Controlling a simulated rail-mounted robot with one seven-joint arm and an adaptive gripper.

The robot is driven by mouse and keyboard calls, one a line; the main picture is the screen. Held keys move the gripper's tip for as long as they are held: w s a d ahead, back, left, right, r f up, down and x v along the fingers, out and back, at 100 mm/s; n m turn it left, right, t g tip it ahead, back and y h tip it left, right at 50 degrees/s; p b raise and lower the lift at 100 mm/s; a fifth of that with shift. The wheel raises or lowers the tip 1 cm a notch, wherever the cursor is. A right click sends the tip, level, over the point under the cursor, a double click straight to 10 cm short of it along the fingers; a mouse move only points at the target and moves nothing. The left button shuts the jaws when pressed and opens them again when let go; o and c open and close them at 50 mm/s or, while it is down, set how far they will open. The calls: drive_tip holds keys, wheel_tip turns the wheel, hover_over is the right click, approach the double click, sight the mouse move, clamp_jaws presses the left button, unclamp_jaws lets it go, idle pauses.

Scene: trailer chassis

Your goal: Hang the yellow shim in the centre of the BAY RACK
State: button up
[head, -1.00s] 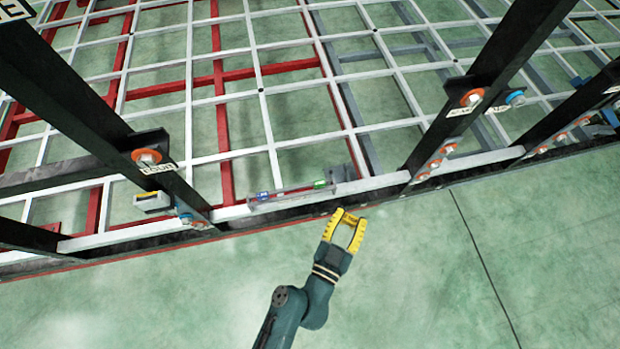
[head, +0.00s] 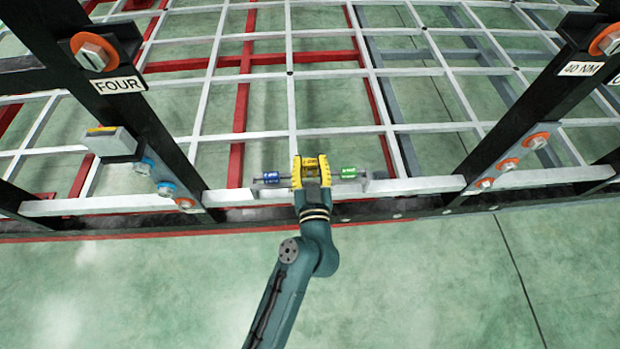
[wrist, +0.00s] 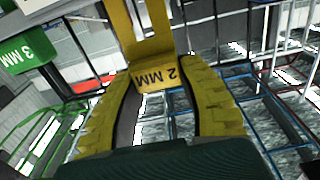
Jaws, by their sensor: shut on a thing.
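The yellow shim (head: 311,163), marked 2 MM, is between the fingers of my gripper (head: 311,170), which is shut on it. It fills the middle of the wrist view (wrist: 158,76), with its tall yellow plate rising between the fingertips. The bay rack (head: 257,184) is a narrow greyish holder on the chassis's near rail. A blue shim (head: 271,178) is at its left and a green shim (head: 348,173) at its right. My gripper is over the gap between them. Whether the yellow shim touches the rack is hidden by my gripper.
Black uprights stand left (head: 130,110) and right (head: 545,95), bearing large bolts and the labels FOUR and 40 NM. A small grey box with a yellow top (head: 110,141) is on the left upright. The green floor (head: 430,290) in front is clear.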

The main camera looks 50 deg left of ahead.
wheel_tip(320, 180, down, 4)
drive_tip(key=shift+f+b, duration=0.2)
drive_tip(key=shift+b, duration=0.65)
drive_tip(key=shift+w, duration=0.1)
drive_tip(key=shift+f+b, duration=0.3)
drive_tip(key=shift+b, duration=0.05)
drive_tip(key=o, duration=1.1)
drive_tip(key=shift+c, duration=0.2)
drive_tip(key=shift+r+p, duration=0.25)
drive_tip(key=shift+p, duration=0.05)
drive_tip(key=p, duration=0.1)
approach(310, 172)
drive_tip(key=shift+v, duration=1.1)
drive_tip(key=shift+r, duration=0.15)
